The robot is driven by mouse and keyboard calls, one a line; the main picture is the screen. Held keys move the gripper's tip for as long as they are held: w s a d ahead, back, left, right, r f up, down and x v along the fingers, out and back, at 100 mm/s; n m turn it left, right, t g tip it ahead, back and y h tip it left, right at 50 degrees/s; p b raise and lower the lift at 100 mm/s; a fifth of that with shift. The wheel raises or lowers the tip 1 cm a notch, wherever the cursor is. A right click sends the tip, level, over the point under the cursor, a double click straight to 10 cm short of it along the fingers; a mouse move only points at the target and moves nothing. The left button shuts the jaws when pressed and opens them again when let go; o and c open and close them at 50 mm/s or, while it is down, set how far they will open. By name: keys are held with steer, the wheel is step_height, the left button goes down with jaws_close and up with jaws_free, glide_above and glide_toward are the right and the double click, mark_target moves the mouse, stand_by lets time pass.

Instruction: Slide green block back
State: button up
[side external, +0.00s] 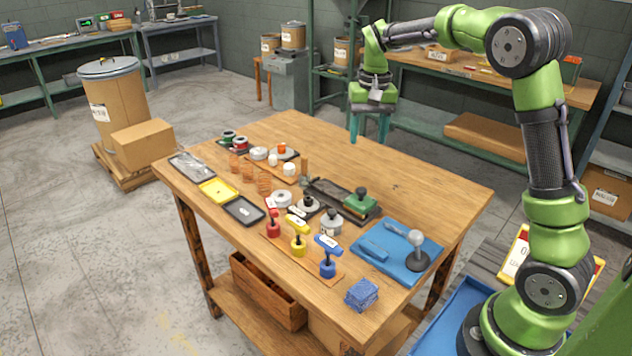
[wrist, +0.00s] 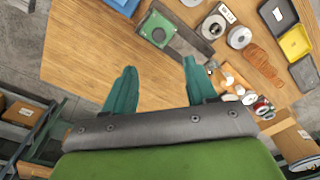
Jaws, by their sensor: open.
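The green block (side external: 361,203) has a dark round knob on top. It sits at the right end of a dark grey track (side external: 326,190) on the wooden table. In the wrist view the green block (wrist: 152,30) shows near the top edge, at the left end of the track (wrist: 190,42). My gripper (side external: 369,136) is open and empty, with teal fingers pointing down, above the table's far side and well apart from the block. In the wrist view its fingertips (wrist: 159,67) are spread, with bare wood between them.
Red, yellow and blue handled tools (side external: 298,244) stand in front of the track. A blue mat (side external: 372,262) with a grey knobbed lever (side external: 417,252) lies to the right. Spools, coils and small trays fill the left side. The table's far right area is bare.

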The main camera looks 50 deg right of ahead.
mark_target(361, 189)
steer(key=f, duration=1.5)
steer(key=shift+w+d, duration=0.25)
steer(key=shift+w, duration=0.1)
steer(key=shift+c, duration=0.3)
jaws_close()
